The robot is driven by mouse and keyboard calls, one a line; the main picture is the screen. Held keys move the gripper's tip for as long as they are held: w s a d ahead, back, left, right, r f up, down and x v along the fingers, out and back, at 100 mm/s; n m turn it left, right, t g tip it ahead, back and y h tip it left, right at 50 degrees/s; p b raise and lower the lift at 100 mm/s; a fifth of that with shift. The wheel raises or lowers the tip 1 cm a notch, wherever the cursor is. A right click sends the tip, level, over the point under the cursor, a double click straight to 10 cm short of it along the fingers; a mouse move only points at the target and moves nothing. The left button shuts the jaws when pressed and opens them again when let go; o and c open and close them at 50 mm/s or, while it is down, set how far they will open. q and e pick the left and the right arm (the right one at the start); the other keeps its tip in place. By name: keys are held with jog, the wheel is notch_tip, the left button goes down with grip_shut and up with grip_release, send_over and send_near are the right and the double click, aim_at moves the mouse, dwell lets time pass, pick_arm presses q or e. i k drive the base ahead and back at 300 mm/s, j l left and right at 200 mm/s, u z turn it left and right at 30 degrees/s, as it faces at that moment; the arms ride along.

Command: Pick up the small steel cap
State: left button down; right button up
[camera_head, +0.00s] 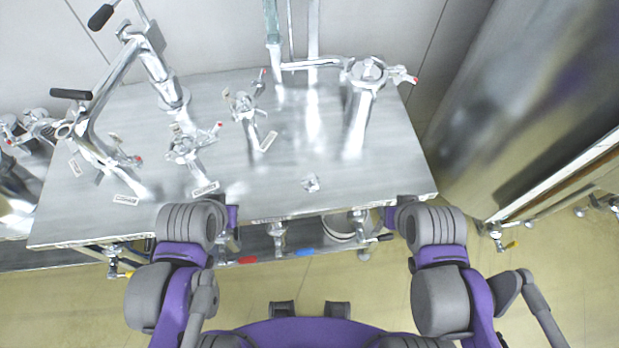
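A small shiny object that looks like the steel cap (311,183) lies on the steel table (265,192) near its front edge, right of the middle. Nothing touches it. My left gripper (232,228) is at the table's front edge, left of the cap and nearer to me. My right gripper (389,220) is at the front edge, right of the cap. Both are apart from the cap. My arm links largely hide both grippers, and their fingers cannot be made out.
Steel pipe fittings with valves (187,145) stand on the left and middle of the table. A thick upright steel pipe (361,110) stands behind the cap to the right. A large steel tank (530,90) is at the right. The table around the cap is clear.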

aim_at(311, 183)
jog(key=u, duration=1.8)
jog(key=z, duration=1.8)
jog(key=k+l+z, duration=0.25)
jog(key=k+l, duration=0.05)
jog(key=l, duration=0.1)
